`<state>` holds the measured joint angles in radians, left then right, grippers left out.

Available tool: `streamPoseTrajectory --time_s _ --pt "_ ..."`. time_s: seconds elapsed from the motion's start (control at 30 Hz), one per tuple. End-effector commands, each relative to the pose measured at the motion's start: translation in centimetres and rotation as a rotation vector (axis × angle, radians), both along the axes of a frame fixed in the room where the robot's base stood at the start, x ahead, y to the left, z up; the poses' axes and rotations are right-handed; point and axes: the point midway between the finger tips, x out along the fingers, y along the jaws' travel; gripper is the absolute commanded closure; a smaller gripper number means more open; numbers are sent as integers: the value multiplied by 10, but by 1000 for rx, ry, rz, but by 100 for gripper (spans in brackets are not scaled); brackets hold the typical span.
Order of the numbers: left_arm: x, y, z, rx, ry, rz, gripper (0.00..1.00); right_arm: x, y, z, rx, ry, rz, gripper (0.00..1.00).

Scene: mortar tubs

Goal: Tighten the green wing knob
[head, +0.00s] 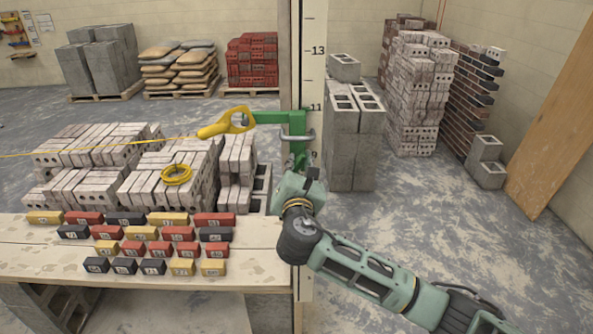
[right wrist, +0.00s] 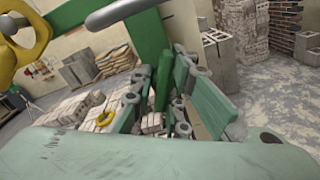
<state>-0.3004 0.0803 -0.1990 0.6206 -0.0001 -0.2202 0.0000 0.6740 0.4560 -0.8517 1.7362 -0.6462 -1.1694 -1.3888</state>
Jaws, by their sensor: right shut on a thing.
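A green bracket (head: 280,117) is on the upright white pole with numbers (head: 313,70); a grey metal bar (head: 297,137) crosses its front. Below the bar, the green wing knob (head: 298,158) shows just above my right gripper (head: 299,174), which reaches up from below. In the right wrist view the green wing knob (right wrist: 163,82) is between the fingers of my right gripper (right wrist: 166,72), which is shut on it. The green bracket also shows there (right wrist: 75,38). My fingers hide part of the knob. My left gripper is not in view.
A yellow line holder (head: 228,122) hangs on the bracket's left end, with a taut yellow string (head: 100,149) running left. Small numbered blocks lie on a wooden plank (head: 250,262) at front left. Brick stacks (head: 190,165) stand behind it.

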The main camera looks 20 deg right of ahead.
Motion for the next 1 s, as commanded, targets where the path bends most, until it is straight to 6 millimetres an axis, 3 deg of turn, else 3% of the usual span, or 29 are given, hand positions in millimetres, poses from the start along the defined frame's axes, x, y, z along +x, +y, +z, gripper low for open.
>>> streamPoseTrajectory --time_s 1.0 --pt "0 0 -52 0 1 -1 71 -1 -2 -1 887 -255 0 100"
